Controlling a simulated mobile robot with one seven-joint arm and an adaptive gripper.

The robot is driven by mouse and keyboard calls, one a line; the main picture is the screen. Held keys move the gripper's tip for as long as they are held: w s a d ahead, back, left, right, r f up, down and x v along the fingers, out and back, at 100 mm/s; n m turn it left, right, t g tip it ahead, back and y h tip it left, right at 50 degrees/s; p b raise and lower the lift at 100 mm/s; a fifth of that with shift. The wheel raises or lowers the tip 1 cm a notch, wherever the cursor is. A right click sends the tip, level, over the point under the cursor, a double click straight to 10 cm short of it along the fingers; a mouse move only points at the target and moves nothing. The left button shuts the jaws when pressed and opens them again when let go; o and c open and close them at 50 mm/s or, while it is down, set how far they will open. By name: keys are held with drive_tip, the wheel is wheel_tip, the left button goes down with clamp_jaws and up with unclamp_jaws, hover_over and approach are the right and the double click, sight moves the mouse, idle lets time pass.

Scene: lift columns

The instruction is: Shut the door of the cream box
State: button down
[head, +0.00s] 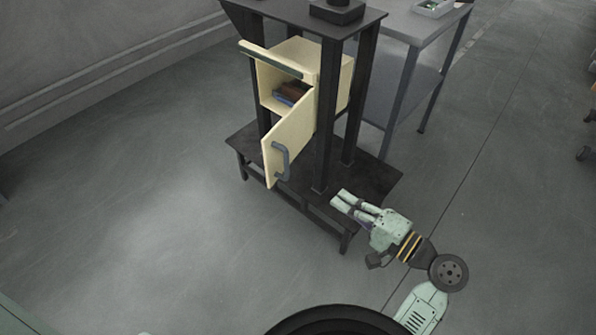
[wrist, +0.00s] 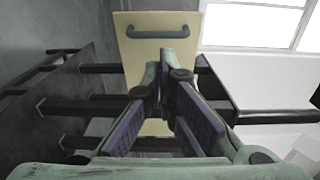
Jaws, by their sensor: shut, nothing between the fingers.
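The cream box (head: 345,82) sits in a black column frame. Its door (head: 290,139) stands open, swung out toward the front, with a grey bar handle (head: 283,163) on its face. Something blue and brown (head: 291,93) lies inside the box. My gripper (head: 343,202) is at the lower right of the door, apart from it, by the frame's lower shelf. It is shut with nothing in it. In the wrist view, the cream door (wrist: 132,60) with its handle (wrist: 158,33) shows beyond my fingers (wrist: 166,75), which partly cover it.
A black lower shelf (head: 375,180) and dark posts (head: 327,130) surround the box. A cream slab with a dark edge (head: 268,58) juts out above the doorway. A grey table (head: 415,25) stands behind on the right. The floor left of the door is clear.

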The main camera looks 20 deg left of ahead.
sight(288, 165)
drive_tip(key=p+x, duration=0.2)
drive_tip(key=x, duration=1.1)
drive_tip(key=shift+w+a, duration=0.2)
drive_tip(key=shift+a, duration=0.1)
drive_tip(key=shift+r, duration=0.1)
